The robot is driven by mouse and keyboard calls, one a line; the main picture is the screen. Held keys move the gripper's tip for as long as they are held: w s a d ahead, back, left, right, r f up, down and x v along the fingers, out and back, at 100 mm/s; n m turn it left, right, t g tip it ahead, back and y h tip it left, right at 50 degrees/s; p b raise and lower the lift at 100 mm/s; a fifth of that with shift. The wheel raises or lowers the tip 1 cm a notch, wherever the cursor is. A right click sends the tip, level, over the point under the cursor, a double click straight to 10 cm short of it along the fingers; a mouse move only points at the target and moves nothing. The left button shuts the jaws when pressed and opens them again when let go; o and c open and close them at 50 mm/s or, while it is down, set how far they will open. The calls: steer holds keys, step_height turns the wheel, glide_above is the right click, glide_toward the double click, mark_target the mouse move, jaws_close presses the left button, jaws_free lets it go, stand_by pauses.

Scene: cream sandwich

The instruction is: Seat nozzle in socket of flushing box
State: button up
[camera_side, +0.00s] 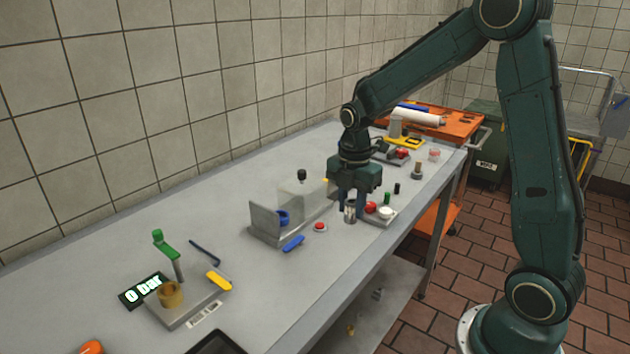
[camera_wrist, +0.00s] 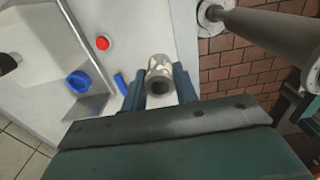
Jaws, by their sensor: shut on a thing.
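My gripper (camera_side: 352,195) is shut on a grey metal nozzle (camera_side: 350,212), a short cylinder that hangs below the jaws, above the bench near its front edge. In the wrist view the nozzle (camera_wrist: 160,72) sits between the two blue-grey fingers (camera_wrist: 159,88), with a dark opening facing the camera. What seems to be the flushing box (camera_side: 292,204), a pale translucent box with a metal plate, stands left of my gripper. A blue ring (camera_side: 283,218), likely its socket, is at the plate; it also shows in the wrist view (camera_wrist: 78,82). The nozzle is apart from it.
A red button (camera_side: 320,227) and a blue-handled piece (camera_side: 293,243) lie between box and bench edge. A small tray with red and white knobs (camera_side: 385,213) is close right of my gripper. A station with a brass cup (camera_side: 170,294) and "0 bar" display (camera_side: 143,291) stands front left.

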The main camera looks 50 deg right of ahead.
step_height(320, 180, up, 11)
stand_by(0.3)
steer(key=shift+w+f, duration=0.1)
stand_by(0.5)
steer(key=w+a+r, duration=0.1)
steer(key=w, duration=0.8)
steer(key=w+a+r, duration=0.1)
steer(key=w+a, duration=0.1)
steer(key=w, duration=0.8)
steer(key=shift+w+r, duration=0.15)
steer(key=shift+r, duration=0.2)
step_height(320, 180, down, 20)
steer(key=shift+f, duration=0.1)
stand_by(0.7)
